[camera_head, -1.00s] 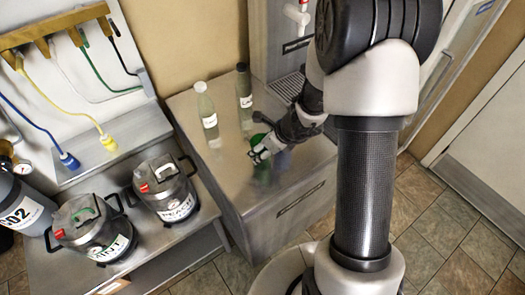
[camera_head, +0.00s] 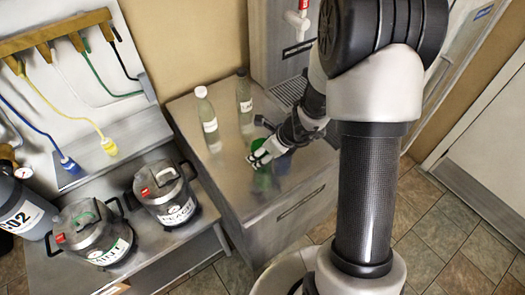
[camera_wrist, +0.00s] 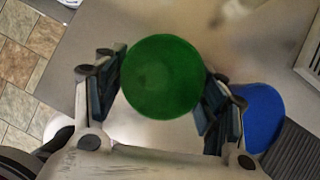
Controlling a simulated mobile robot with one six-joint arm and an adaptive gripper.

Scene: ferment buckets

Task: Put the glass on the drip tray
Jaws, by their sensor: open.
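A green glass (camera_wrist: 161,77) shows as a round green shape between my fingers in the wrist view. In the head view green of the glass (camera_head: 258,143) shows at my gripper (camera_head: 262,156), which partly hides it. My gripper also shows in the wrist view (camera_wrist: 163,92), open, with one finger on each side of the glass. I cannot tell whether the fingers touch it. The drip tray (camera_head: 290,91) is the slotted panel below the tap at the back of the steel counter, partly hidden by my arm.
A blue round thing (camera_wrist: 262,118) lies just beyond my right finger in the wrist view. Two bottles, one left (camera_head: 206,120) and one farther back (camera_head: 244,97), stand on the steel counter (camera_head: 195,110). Lidded canisters (camera_head: 165,195) stand on the lower bench at left.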

